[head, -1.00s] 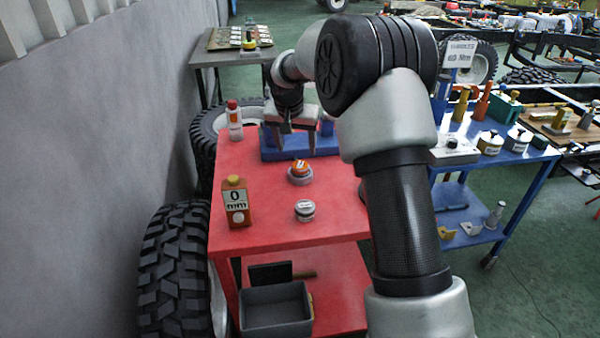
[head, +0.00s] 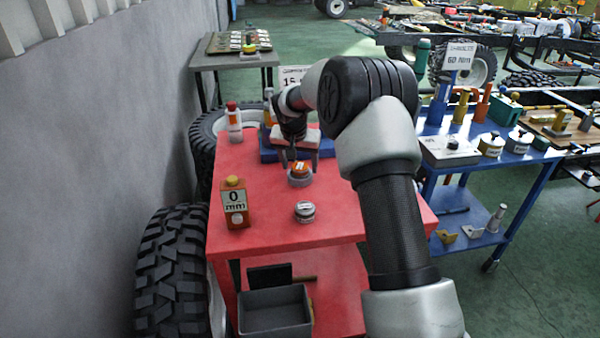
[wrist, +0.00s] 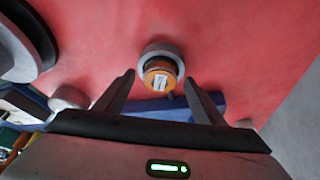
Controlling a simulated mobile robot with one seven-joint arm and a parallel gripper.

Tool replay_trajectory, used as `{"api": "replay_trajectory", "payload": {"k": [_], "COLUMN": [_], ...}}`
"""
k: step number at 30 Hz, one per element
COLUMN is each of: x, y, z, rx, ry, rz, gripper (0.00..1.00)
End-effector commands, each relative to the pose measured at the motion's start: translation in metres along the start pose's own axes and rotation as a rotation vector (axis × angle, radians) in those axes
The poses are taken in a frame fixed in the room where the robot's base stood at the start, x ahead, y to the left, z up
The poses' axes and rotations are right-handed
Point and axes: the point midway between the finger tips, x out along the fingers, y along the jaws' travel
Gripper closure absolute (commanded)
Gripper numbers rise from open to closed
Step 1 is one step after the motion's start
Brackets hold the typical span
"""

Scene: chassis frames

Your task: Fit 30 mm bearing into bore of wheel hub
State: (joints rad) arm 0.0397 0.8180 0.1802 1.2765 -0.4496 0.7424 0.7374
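An orange-topped round piece with a white label (head: 300,167) sits in a grey ring (head: 299,180) on the red table. It also shows in the wrist view (wrist: 161,76), with the grey ring (wrist: 163,50) around it. I cannot tell for sure which of these is the bearing and which the hub. A silver round piece with a pale label (head: 305,211) stands nearer on the table. My gripper (head: 299,160) is close to the orange-topped piece. In the wrist view my gripper (wrist: 162,85) is open, its fingers apart, with the orange-topped piece in line between the tips. It holds nothing.
A blue rack (head: 268,147) stands behind the gripper, partly hidden.

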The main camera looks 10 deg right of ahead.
Motion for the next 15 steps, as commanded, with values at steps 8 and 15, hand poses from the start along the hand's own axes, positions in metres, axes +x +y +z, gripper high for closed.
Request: {"api": "replay_trajectory", "payload": {"k": [8,15], "x": [-0.0002,-0.0014], "y": [0.0001,-0.0002], "z": [0.0001,-0.0011], "rx": [0.0,0.0], "ry": [0.0,0.002], "rz": [0.0,-0.001], "gripper": [0.83,1.0]}}
